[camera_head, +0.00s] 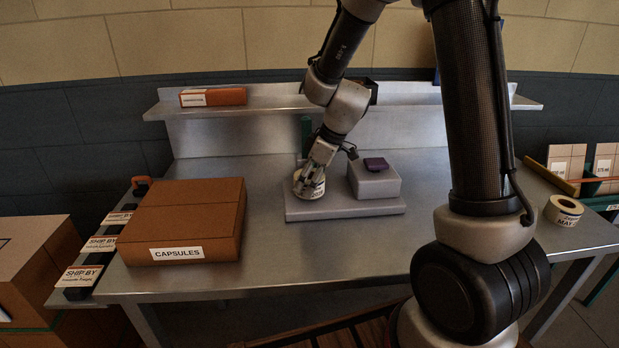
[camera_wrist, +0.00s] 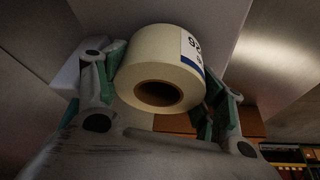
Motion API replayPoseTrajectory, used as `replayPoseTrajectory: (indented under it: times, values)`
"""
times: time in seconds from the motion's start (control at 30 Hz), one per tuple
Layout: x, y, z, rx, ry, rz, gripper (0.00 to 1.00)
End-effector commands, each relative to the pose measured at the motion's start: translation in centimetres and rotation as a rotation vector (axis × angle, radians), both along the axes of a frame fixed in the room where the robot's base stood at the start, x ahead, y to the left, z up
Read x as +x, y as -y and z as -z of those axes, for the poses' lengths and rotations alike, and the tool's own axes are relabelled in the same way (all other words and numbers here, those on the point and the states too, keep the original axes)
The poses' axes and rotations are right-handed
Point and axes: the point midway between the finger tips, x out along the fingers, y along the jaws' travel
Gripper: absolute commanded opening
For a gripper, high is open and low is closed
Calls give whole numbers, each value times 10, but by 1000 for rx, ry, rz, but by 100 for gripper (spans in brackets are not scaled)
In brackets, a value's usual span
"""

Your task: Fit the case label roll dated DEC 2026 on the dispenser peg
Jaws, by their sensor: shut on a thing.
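My gripper (camera_head: 313,170) points down and is shut on a cream label roll (camera_head: 309,190) over the left part of the grey dispenser base (camera_head: 345,210). In the wrist view the same roll (camera_wrist: 150,55) sits between both fingers, its dark core hole facing the camera. Part of a printed label with a blue band shows on its side; its date cannot be read. The dispenser peg is not visible, and I cannot tell whether the roll is around it or above it. Another roll (camera_head: 564,209), marked MAY, lies at the table's right end.
A grey block (camera_head: 374,184) with a dark purple piece (camera_head: 376,163) stands on the base's right. A brown CAPSULES box (camera_head: 185,225) fills the table's left. SHIP BY cards (camera_head: 82,275) line the left edge. A shelf (camera_head: 220,108) runs behind. The front middle of the table is clear.

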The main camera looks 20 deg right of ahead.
Motion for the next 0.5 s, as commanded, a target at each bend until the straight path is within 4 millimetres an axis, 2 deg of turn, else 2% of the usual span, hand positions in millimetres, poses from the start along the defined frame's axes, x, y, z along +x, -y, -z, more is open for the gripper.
replayPoseTrajectory:
  times: [0.37,0.4,0.5]
  values:
    - [0,0,10,-1,-1,1,41]
    - [0,0,9,0,0,1,75]
    - [0,0,9,-1,1,0,93]
